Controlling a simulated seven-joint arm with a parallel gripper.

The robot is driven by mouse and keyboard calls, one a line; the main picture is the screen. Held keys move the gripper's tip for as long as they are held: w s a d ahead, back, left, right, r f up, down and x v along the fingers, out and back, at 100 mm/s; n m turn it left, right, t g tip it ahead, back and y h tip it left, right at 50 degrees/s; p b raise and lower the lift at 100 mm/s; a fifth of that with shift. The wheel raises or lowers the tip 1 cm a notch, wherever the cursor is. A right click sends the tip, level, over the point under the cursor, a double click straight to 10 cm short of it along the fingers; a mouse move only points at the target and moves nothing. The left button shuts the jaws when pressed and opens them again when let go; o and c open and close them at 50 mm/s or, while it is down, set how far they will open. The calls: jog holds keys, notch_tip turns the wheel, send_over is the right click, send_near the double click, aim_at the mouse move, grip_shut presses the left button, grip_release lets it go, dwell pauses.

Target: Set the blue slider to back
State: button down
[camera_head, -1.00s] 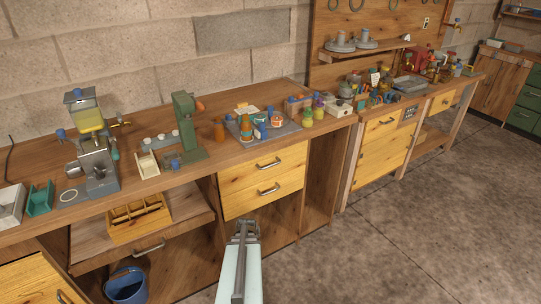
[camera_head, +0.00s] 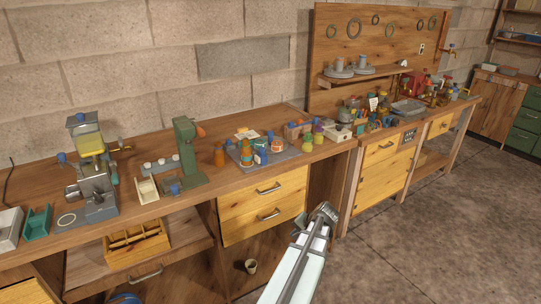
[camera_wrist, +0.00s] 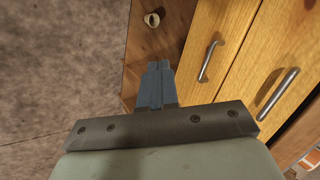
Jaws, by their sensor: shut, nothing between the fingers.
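I cannot make out the blue slider for certain. My gripper (camera_head: 326,211) is shut and empty, in front of the bench and just right of the yellow drawers (camera_head: 263,205). In the wrist view my gripper's fingers (camera_wrist: 158,68) are together, left of the drawer handles (camera_wrist: 208,62), touching nothing that I can see.
The wooden bench (camera_head: 215,183) carries bottles on a grey mat (camera_head: 285,155). A wooden divided tray (camera_head: 137,246) sits on a pulled-out shelf below. The floor (camera_head: 440,230) at right is clear.

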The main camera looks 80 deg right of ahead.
jog(key=w+d+r+m+t+h, duration=0.1)
jog(key=d+r+t+h, duration=0.2)
jog(key=r, duration=0.8)
jog(key=w+d+r+m+t+h, duration=0.1)
jog(key=d+r+t+h, duration=0.2)
jog(key=r, duration=0.9)
jog(key=d+t, duration=0.3)
jog(key=d, duration=0.1)
jog(key=shift+r, duration=0.15)
jog(key=shift+d, duration=0.1)
send_near(261, 155)
jog(key=w+d, duration=0.1)
jog(key=w+d+r, duration=0.1)
jog(key=w, duration=0.1)
jog(key=w+d, duration=0.1)
jog(key=d, duration=0.1)
jog(key=shift+w+r, duration=0.2)
jog(key=shift+r, duration=0.05)
